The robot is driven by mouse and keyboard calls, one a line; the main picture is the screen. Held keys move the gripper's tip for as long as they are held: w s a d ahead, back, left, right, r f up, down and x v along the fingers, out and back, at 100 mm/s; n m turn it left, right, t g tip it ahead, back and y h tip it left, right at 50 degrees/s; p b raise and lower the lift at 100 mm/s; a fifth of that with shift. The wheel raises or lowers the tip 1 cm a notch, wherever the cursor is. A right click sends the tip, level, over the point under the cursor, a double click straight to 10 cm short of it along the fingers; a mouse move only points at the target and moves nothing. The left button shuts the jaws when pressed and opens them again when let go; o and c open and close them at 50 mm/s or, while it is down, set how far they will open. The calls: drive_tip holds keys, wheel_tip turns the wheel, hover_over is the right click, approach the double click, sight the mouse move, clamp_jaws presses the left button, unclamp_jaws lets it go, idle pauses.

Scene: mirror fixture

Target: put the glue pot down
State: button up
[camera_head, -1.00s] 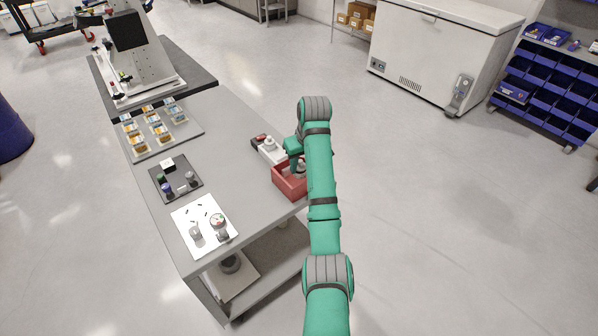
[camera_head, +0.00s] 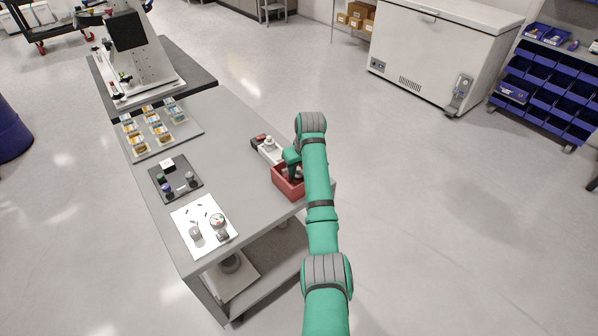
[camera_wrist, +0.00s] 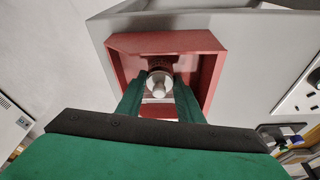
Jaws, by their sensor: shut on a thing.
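The glue pot (camera_wrist: 159,82) is a small silvery-white pot with a knob on top, seen in the wrist view. My gripper (camera_wrist: 160,92) is shut on it, one green finger on either side. The pot is within the outline of a red open box (camera_wrist: 121,43); whether its base touches the box floor I cannot tell. In the head view the red box (camera_head: 287,190) sits at the table's right edge, and my gripper (camera_head: 292,170) reaches down into it. My arm hides part of the box there, and the pot is not clear in that view.
The table's middle is clear.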

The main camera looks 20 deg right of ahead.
drive_tip(key=o, duration=1.3)
drive_tip(key=shift+f, duration=0.1)
drive_tip(key=v, duration=1.2)
drive_tip(key=shift+a, duration=0.1)
drive_tip(key=shift+w, duration=0.1)
